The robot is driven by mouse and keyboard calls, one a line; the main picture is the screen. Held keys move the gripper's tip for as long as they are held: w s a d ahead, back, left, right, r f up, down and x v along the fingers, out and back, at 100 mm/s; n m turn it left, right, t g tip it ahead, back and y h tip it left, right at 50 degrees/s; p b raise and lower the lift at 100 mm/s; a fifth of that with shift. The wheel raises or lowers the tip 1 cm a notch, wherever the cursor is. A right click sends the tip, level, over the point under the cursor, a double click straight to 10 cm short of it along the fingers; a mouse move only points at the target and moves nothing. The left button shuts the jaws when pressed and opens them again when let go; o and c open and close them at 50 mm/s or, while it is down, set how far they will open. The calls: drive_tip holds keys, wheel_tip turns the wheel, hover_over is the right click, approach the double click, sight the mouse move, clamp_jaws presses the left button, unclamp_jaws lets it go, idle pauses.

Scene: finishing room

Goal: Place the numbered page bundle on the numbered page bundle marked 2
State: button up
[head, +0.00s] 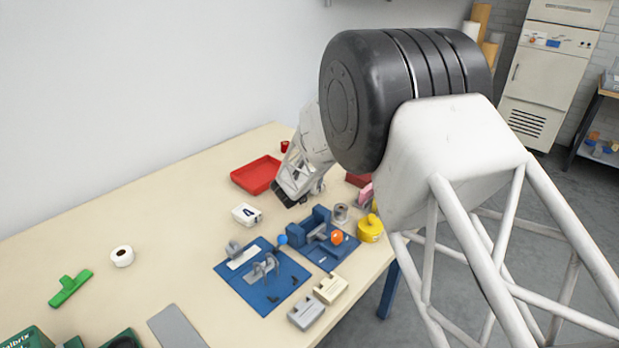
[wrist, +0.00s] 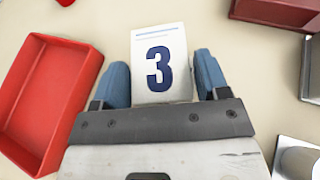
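A white page bundle marked 3 (wrist: 160,88) lies between the two blue fingers of my gripper (wrist: 162,75) in the wrist view. The fingers flank its long sides very closely; I cannot tell whether they press on it, or whether it rests on the table. In the head view my gripper (head: 290,194) is low over the table beside the red tray, its fingers and the bundle marked 3 hidden. Another white bundle (head: 247,214) lies on the table to the left and nearer the camera; its dark digit is too small to read surely.
The red tray (head: 256,160) stands beside my gripper and shows at left in the wrist view (wrist: 18,130). Blue fixtures (head: 262,289), a yellow container (head: 370,232) and a metal cylinder (head: 340,212) are nearer the camera. A white tape roll (head: 122,256) lies left, with bare table between.

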drive_tip(key=shift+o, duration=1.2)
drive_tip(key=shift+r, duration=0.15)
drive_tip(key=v, duration=1.2)
drive_tip(key=shift+r, duration=0.1)
